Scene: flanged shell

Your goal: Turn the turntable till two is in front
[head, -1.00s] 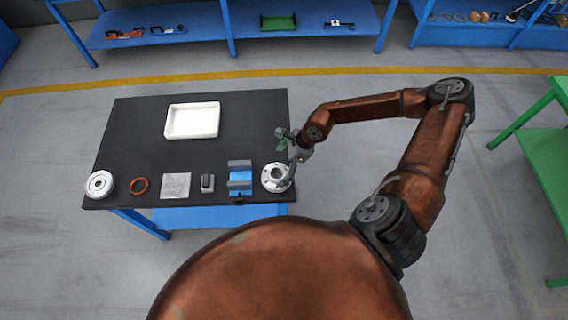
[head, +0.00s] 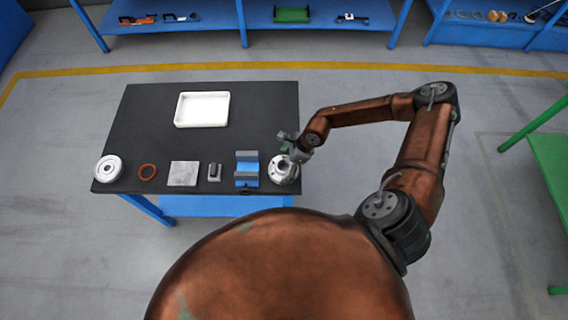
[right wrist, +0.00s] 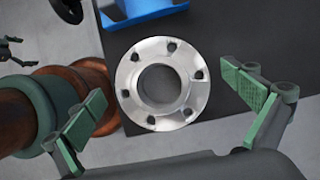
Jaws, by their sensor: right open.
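No turntable with numbers can be made out in either view. A silver flanged ring (head: 284,169) sits at the near right corner of the dark table. In the right wrist view the ring (right wrist: 128,92) shows from above, with several bolt holes around a wide central bore. My right gripper (head: 291,153) is over the ring's far side in the head view. In the right wrist view its two green-padded fingers (right wrist: 168,108) are spread wide, one on each side of the ring, with gaps between. My left gripper is not seen.
A white tray (head: 178,110) stands behind. The table's middle is clear.

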